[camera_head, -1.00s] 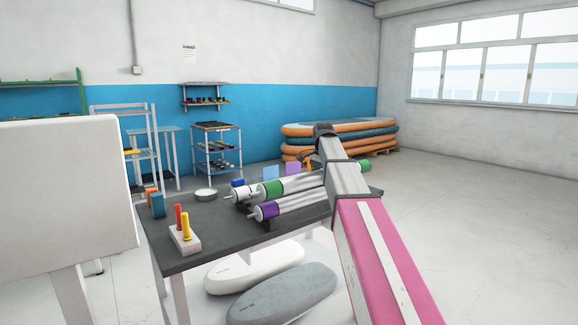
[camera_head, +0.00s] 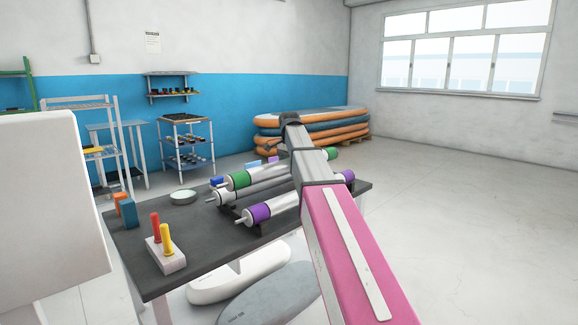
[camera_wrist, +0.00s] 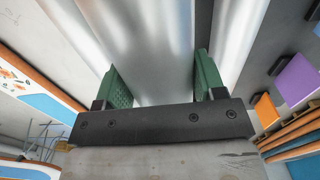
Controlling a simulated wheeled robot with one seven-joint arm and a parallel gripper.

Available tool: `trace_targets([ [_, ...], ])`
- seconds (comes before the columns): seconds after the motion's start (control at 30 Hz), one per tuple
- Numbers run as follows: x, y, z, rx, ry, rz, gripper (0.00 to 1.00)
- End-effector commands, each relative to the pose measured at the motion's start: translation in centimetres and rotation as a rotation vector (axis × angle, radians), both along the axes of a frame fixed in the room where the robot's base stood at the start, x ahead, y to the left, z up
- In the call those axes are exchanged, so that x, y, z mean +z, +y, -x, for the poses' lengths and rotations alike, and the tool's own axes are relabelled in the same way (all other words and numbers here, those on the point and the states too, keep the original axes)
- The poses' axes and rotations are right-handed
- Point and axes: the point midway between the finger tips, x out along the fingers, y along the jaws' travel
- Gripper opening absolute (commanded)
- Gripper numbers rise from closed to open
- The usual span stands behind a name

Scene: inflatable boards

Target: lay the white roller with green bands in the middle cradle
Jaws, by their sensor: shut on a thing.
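The white roller with green bands (camera_head: 262,176) is in my gripper (camera_wrist: 163,82), above the dark table in the head view. In the wrist view, the green fingers stand on either side of the roller's silvery body (camera_wrist: 150,45). A pale roller (camera_head: 224,198) lies just below and behind it. A roller with purple bands (camera_head: 285,207) lies nearer. Dark supports (camera_head: 228,211) show under the rollers; the middle cradle is not clearly visible.
The dark table (camera_head: 190,258) carries a block with red and yellow pegs (camera_head: 166,260), a round dish (camera_head: 183,197), and blue and orange blocks (camera_head: 128,212). A white panel (camera_head: 50,210) stands at left. Stacked boards (camera_head: 310,130) are behind. The table's front left is partly clear.

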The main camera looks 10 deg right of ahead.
Motion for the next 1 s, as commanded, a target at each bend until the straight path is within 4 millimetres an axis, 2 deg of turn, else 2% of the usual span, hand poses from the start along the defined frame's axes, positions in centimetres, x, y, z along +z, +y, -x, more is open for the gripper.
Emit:
trace_targets([
  [0.27,-1.1,0.0,0.0,0.000,0.000,0.000,0.13],
  [0.8,-5.0,0.0,0.0,0.000,0.000,0.000,0.13],
  [1.0,-5.7,0.0,0.0,0.000,-0.001,-0.001,0.13],
])
